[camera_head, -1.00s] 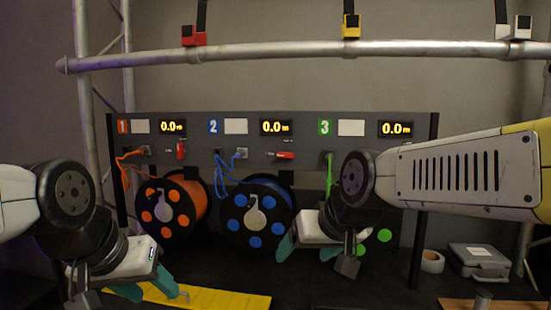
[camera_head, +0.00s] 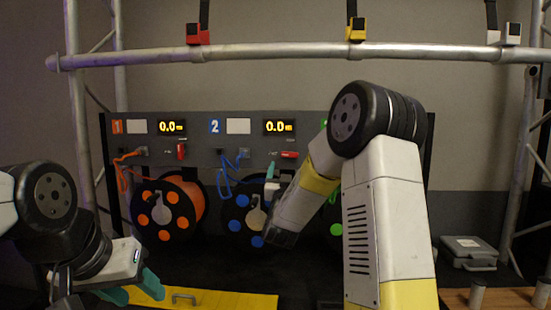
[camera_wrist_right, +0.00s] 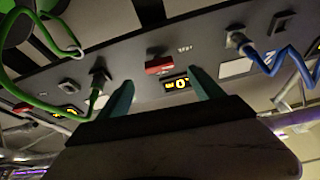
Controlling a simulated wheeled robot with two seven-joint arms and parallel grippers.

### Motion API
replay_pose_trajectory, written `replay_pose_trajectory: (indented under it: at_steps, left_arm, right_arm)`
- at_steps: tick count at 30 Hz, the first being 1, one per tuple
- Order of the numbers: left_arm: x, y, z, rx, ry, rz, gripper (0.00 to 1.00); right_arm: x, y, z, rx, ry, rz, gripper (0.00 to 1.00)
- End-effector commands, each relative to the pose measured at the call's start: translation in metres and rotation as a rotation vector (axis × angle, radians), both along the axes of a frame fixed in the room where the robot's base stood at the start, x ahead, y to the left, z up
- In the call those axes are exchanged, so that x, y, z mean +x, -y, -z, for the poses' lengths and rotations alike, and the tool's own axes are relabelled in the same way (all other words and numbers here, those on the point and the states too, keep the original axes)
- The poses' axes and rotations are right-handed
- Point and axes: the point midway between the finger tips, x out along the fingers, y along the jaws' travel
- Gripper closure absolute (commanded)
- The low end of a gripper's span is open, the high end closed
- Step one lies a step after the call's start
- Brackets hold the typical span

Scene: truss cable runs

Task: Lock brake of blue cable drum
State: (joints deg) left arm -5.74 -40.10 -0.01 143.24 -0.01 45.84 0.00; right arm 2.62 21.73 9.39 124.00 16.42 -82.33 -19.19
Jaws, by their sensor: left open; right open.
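The blue cable drum (camera_head: 233,213) stands in the middle of the rack, partly hidden by my right arm. Its red brake lever (camera_head: 289,154) lies sideways on the panel below the second display. My right gripper (camera_head: 271,171) is raised in front of the panel, just left of and below the lever. In the right wrist view its two teal fingers are apart and empty (camera_wrist_right: 163,88), and the red lever (camera_wrist_right: 159,64) shows beyond the gap between them. Contact with the lever is not visible. My left gripper (camera_head: 133,288) is open and empty low at left.
The orange drum (camera_head: 166,210) stands left, its red lever (camera_head: 180,151) upright. A blue cable (camera_head: 224,172) hangs left of my right gripper. The green drum (camera_head: 336,229) is mostly hidden by my right arm. A yellow plate (camera_head: 215,300) lies in front; a grey case (camera_head: 467,252) sits right.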

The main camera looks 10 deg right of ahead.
Motion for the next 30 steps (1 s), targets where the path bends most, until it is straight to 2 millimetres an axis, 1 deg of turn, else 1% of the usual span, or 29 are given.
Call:
replay_pose_trajectory:
  at_steps: [5, 12, 15, 20, 27, 28, 30]
  left_arm:
    - [0.000, 0.000, 0.000, 0.000, 0.000, 0.000, 0.51]
    - [0.000, 0.000, 0.000, 0.000, 0.000, 0.000, 0.51]
    - [0.000, 0.000, 0.000, 0.000, 0.000, 0.000, 0.51]
    - [0.000, 0.000, 0.000, 0.000, 0.000, 0.000, 0.51]
    - [0.000, 0.000, 0.000, 0.000, 0.000, 0.000, 0.51]
    - [0.000, 0.000, 0.000, 0.000, 0.000, 0.000, 0.51]
    - [0.000, 0.000, 0.000, 0.000, 0.000, 0.000, 0.51]
  right_arm:
    - [0.013, 0.006, -0.006, -0.002, 0.013, 0.011, 0.24]
    - [0.047, 0.017, -0.021, -0.001, 0.013, 0.010, 0.24]
    - [0.058, 0.020, -0.026, -0.001, 0.012, 0.009, 0.24]
    - [0.067, 0.023, -0.030, -0.001, 0.012, 0.008, 0.24]
    - [0.068, 0.023, -0.030, -0.002, 0.010, 0.007, 0.24]
    - [0.068, 0.023, -0.030, -0.002, 0.010, 0.007, 0.26]
    - [0.068, 0.023, -0.030, -0.002, 0.010, 0.008, 0.39]
